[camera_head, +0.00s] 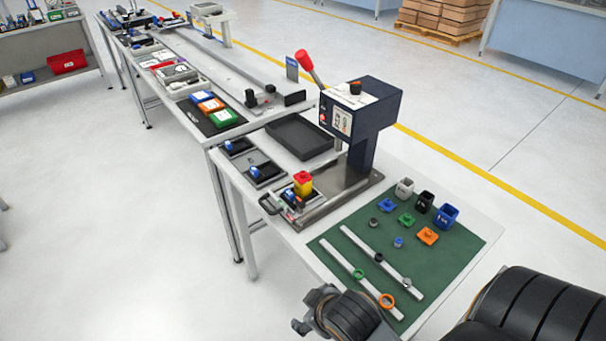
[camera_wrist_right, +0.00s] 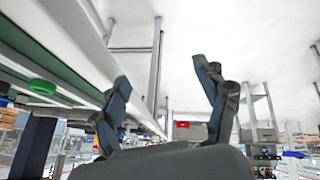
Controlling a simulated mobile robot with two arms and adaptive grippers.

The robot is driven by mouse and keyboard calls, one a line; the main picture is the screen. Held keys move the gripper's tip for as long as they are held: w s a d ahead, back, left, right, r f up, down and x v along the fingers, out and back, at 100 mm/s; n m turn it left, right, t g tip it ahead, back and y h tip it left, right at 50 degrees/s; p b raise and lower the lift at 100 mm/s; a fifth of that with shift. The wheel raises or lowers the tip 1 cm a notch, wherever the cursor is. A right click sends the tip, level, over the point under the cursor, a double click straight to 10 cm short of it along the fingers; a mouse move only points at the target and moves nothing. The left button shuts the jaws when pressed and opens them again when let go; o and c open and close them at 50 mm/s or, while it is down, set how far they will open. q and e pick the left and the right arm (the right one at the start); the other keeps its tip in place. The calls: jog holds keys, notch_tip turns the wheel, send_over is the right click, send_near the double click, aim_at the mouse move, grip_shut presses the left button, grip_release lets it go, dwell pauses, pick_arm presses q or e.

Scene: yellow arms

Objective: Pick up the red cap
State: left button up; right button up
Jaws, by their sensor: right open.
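The red cap (camera_head: 303,177) sits on top of a yellow block (camera_head: 303,188) in the black fixture at the front of the press, in the head view. My right gripper (camera_head: 310,311) is at the bottom of the head view, near the table's front edge, well short of the red cap. In the right wrist view its two fingers (camera_wrist_right: 165,85) stand wide apart with nothing between them. My left gripper is not in view.
The press (camera_head: 360,125) with its red-knobbed lever (camera_head: 305,62) stands behind the cap. A green mat (camera_head: 455,245) holds caps, small boxes, rings and two white bars. A black tray (camera_head: 300,137) lies left of the press. The floor left of the table is clear.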

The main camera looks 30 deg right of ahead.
jog(key=w+a+r+n+t, duration=0.3)
jog(key=w+r+n+t, duration=0.75)
jog(key=w+r, duration=0.85)
jog(key=w+a+r+n+t+y, duration=0.1)
jog(key=a+r+n+t+y, duration=0.1)
jog(key=a+r+n+y, duration=0.25)
jog(key=a+r+n+t+y, duration=0.2)
jog(key=r+n+y, duration=0.1)
jog(key=r+n, duration=0.35)
jog(key=s+a+r+n+g+y, duration=0.2)
jog(key=a+r+n+g+y, duration=0.35)
jog(key=a+n+y, duration=0.75)
jog(key=n+g+h, duration=1.2)
jog(key=n+h, duration=1.1)
jog(key=n, duration=0.3)
send_near(303, 173)
jog(key=p+x, duration=0.4)
jog(key=x, duration=0.4)
jog(key=shift+w+d+f, duration=0.1)
jog(key=shift+d+f, duration=0.05)
jog(key=shift+f, duration=0.05)
jog(key=shift+w+f, duration=0.1)
jog(key=shift+f, duration=0.1)
jog(key=c, duration=0.8)
